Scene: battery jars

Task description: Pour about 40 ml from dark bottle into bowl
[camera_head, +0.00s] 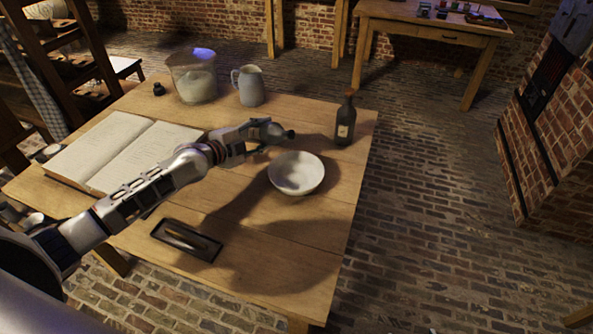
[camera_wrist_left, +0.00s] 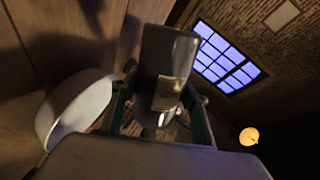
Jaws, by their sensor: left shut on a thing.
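My left gripper (camera_head: 262,131) reaches in from the left and is above the table, just behind and left of the bowl. It is shut on a dark bottle with a pale label, which fills the space between the fingers in the left wrist view (camera_wrist_left: 170,60). The bottle appears tipped well over; in the head view little of it can be told apart from the fingers. The white bowl (camera_head: 296,173) stands on the table and also shows in the left wrist view (camera_wrist_left: 75,108). Whether it holds liquid, and whether any flows, I cannot tell. My right gripper is not in view.
A second dark, labelled bottle (camera_head: 345,122) stands upright right of the bowl. An open book (camera_head: 120,150) lies left; a dark tray (camera_head: 187,240) lies in front. The front right table is clear.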

